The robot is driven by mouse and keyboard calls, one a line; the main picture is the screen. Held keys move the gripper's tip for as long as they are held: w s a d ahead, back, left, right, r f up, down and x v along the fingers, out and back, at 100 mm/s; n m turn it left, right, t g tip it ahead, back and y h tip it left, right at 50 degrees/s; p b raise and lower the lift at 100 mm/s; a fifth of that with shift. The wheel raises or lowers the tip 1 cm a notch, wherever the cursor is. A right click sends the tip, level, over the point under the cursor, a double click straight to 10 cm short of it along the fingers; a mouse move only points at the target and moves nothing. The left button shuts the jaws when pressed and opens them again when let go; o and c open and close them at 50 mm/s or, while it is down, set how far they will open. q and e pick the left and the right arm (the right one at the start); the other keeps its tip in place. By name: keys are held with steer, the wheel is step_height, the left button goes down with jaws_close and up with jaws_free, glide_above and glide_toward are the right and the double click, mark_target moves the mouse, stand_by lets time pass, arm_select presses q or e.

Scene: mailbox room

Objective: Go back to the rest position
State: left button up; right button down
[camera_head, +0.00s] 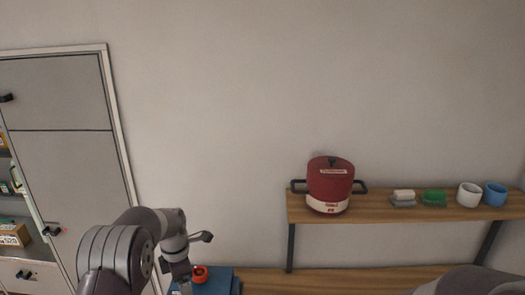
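My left arm comes in from the lower left and bends downward. Its gripper end (184,287) is at the bottom edge of the head view, and its fingers are too small and cut off to tell whether they are open. It is close to a red-orange round thing (200,274) on a blue surface (218,281); I cannot tell whether they touch. Only a grey rounded part of my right arm shows at the bottom right; its gripper is out of view.
A wooden shelf (400,212) on the right holds a red pot (331,180), a grey-white item (403,198), a green item (434,197), a white cup (469,194) and a blue cup (495,194). A lower board (330,279) runs beneath. A grey cabinet (75,170) stands left.

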arm_select(q)
steer(key=s+d+f+m+b, duration=0.1)
steer(key=s+f+m+b, duration=0.4)
steer(key=s+m+b, duration=0.2)
steer(key=s+d+f+m+b, duration=0.1)
steer(key=s+f+m+b, duration=0.4)
steer(key=s, duration=0.5)
steer(key=s+d+f+m+t+b, duration=0.1)
steer(key=s+f+m+b, duration=0.5)
steer(key=m, duration=0.5)
steer(key=s+b, duration=0.2)
steer(key=shift+s+b, duration=0.3)
steer(key=shift+b, duration=0.1)
steer(key=shift+s+d, duration=0.1)
steer(key=shift+s, duration=0.1)
steer(key=shift+w, duration=0.15)
